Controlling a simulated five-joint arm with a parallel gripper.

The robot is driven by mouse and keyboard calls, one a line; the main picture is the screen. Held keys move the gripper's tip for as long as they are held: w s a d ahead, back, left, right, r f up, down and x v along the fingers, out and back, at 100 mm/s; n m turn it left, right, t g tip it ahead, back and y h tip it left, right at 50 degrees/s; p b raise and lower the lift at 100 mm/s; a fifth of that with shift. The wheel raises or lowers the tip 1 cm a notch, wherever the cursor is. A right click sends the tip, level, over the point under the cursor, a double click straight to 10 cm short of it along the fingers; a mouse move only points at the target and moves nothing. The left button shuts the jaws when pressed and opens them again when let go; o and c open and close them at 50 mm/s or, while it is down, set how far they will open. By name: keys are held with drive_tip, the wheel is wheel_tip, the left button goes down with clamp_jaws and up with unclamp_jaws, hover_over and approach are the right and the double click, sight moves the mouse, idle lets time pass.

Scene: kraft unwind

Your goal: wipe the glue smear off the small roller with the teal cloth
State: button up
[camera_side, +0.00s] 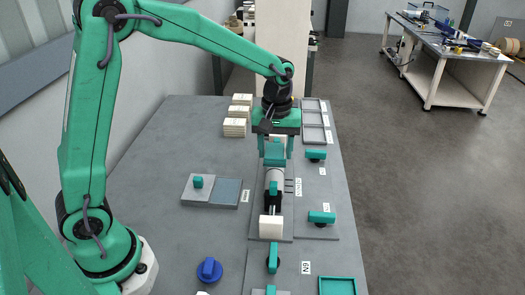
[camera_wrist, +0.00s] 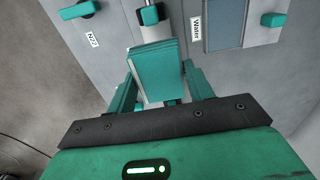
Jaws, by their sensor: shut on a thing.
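My gripper (camera_side: 276,152) is shut on the teal cloth (camera_side: 274,158), a folded pad, above the far part of the grey centre strip. In the wrist view the cloth (camera_wrist: 156,72) sits between the two teal fingers of my gripper (camera_wrist: 161,84). A pale roller (camera_side: 274,178) lies just in front of the cloth in the side view, its far part hidden. I cannot tell whether the cloth touches it. In the wrist view the cloth hides most of what lies beneath it. No glue smear can be made out.
A flat grey pad (camera_side: 227,191) labelled Water lies left of the strip, beside a plate with a teal knob (camera_side: 198,182). Teal handles (camera_side: 321,217) stand on the right. Cream stacks (camera_side: 235,127) and grey trays (camera_side: 313,135) are farther back. A blue knob (camera_side: 209,269) stands front left.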

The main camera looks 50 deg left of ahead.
drive_tip(key=shift+r, duration=0.95)
